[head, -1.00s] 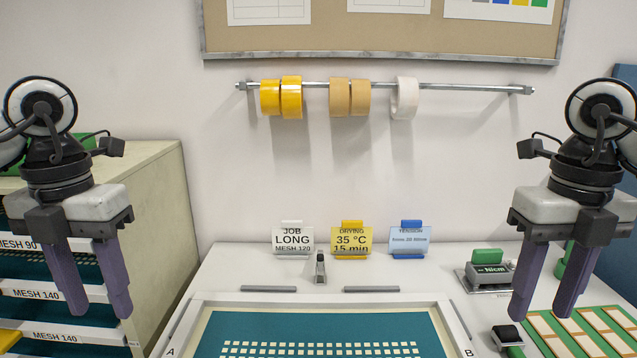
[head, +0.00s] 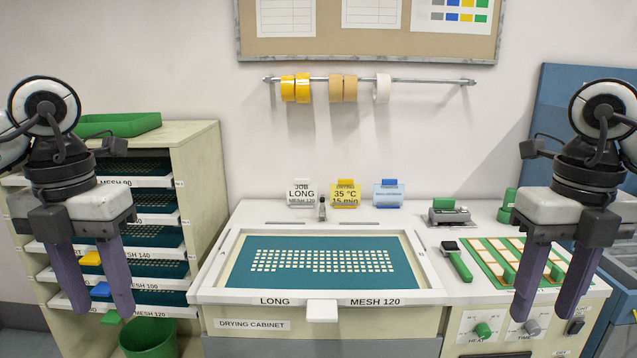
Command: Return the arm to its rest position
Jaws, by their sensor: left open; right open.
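My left gripper (head: 100,303) hangs at the left of the head view, fingers pointing down and apart, with nothing between them. It is in front of the screen rack (head: 195,158). My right gripper (head: 541,305) hangs at the right in the same pose, open and empty, in front of the right end of the bench. Both arms come in from the sides, at about equal height. Neither gripper appears to touch anything.
A framed screen marked LONG MESH 120 (head: 212,290) lies on the bench. A green-handled tool (head: 458,262) and a green tray with pale blocks (head: 476,243) lie right of it. A green bin (head: 148,338) stands below the rack. Signs (head: 345,194) stand behind the screen.

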